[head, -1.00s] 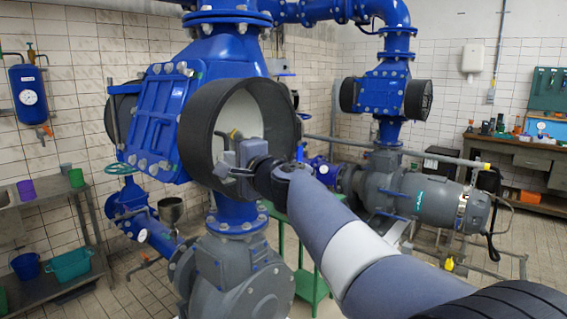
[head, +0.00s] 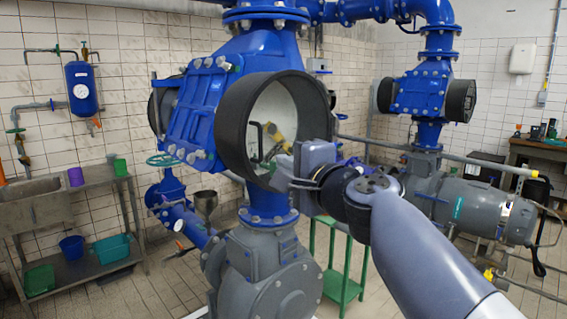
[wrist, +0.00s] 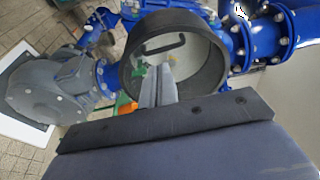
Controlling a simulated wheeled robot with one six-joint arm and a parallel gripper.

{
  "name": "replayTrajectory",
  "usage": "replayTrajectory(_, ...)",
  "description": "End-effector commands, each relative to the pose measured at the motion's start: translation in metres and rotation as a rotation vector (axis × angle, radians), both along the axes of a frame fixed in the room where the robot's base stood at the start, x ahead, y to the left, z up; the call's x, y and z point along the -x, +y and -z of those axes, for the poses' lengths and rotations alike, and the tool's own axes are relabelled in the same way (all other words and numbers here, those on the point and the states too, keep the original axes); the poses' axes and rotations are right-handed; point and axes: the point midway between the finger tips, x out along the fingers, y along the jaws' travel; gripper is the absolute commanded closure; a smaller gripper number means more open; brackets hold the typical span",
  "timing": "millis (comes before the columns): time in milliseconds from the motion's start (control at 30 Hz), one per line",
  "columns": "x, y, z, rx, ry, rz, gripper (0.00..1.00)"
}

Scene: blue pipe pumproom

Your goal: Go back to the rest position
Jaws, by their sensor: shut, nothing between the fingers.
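My gripper (head: 285,161) is in front of the round black-rimmed opening (head: 229,127) on the big blue pipe housing (head: 193,117). In the head view its fingers overlap the opening's lower right edge. In the wrist view the fingers (wrist: 159,72) are shut together with nothing between them and point towards the opening (wrist: 139,27). A dark handle (wrist: 165,45) shows on the pale face inside the opening. I cannot tell whether the fingertips are inside the rim or in front of it.
A grey pump body (head: 267,269) stands below the housing. A green stand (head: 343,287) is behind my arm. At the left is a metal table (head: 37,213) with a sink and bins. A grey motor (head: 490,208) lies at the right. Tiled floor is open at the lower left.

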Motion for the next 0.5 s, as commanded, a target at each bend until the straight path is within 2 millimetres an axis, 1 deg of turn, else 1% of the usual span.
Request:
replayTrajectory(367, 0.0014, -0.0002, 0.0001, 0.0, 0.0, 0.0, 1.0)
replayTrajectory(500, -0.0044, 0.0006, 0.0004, -0.001, 0.003, 0.0, 1.0)
